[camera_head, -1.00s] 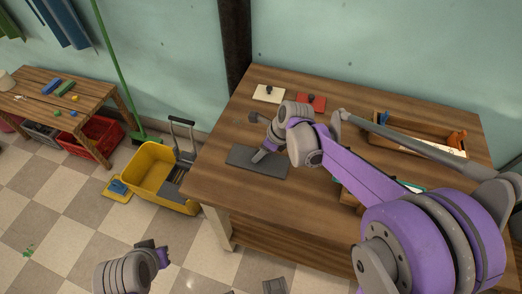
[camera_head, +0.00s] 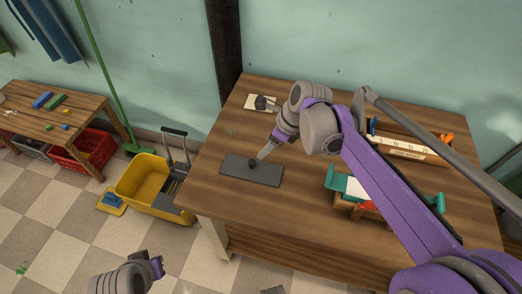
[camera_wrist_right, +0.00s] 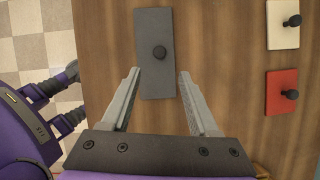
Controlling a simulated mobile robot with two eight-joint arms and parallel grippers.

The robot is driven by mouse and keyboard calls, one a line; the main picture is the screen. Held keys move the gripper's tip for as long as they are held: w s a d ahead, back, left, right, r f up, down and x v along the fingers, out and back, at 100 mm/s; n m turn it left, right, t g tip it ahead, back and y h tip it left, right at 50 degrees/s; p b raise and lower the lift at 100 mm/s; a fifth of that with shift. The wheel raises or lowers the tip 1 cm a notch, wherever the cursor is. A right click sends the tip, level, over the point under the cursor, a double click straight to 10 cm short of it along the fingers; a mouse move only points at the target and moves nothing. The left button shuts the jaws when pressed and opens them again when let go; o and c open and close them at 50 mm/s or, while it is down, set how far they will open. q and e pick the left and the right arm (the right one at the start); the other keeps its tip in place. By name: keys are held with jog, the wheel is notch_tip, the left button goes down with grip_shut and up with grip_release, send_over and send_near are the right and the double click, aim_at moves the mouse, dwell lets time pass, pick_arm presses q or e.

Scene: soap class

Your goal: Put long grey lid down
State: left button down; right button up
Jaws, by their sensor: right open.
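The long grey lid (camera_head: 268,177) lies flat on the wooden table (camera_head: 225,200) near its left front edge, its dark knob up. In the right wrist view the lid (camera_wrist_right: 154,80) and its round knob show ahead of my fingertips. My right gripper (camera_head: 265,154) is just above and behind the lid in the head view. In the wrist view the right gripper (camera_wrist_right: 160,76) is open, its two fingers apart on either side of the lid's near end, with nothing between them. My left gripper (camera_head: 157,265) is low at the bottom of the head view, away from the table; its jaws are unclear.
A cream lid (camera_wrist_right: 283,24) and a red lid (camera_wrist_right: 281,91) with knobs lie on the table to the right in the wrist view. A wooden box (camera_head: 405,147) stands at the back right. A yellow mop bucket (camera_head: 142,180) stands on the floor left of the table.

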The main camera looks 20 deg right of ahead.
jog(key=s+f+n+h, duration=0.1)
jog(key=s+f+n, duration=0.1)
jog(key=s+n, duration=0.4)
jog(key=s+f+n+t+h, duration=0.1)
jog(key=s+f+n, duration=0.1)
jog(key=s+n, duration=0.4)
jog(key=s+f+n+h, duration=0.1)
jog(key=s+n, duration=0.5)
jog(key=n, duration=0.7)
jog(key=shift+s+f+t, duration=0.2)
jog(key=shift+f, duration=0.25)
jog(key=shift+s+f+t, duration=0.2)
jog(key=shift+f, duration=0.25)
jog(key=shift+s+d+f+n+h, duration=0.1)
jog(key=shift+s+f+n+h, duration=0.2)
jog(key=shift+n, duration=0.5)
jog(key=shift+c, duration=0.9)
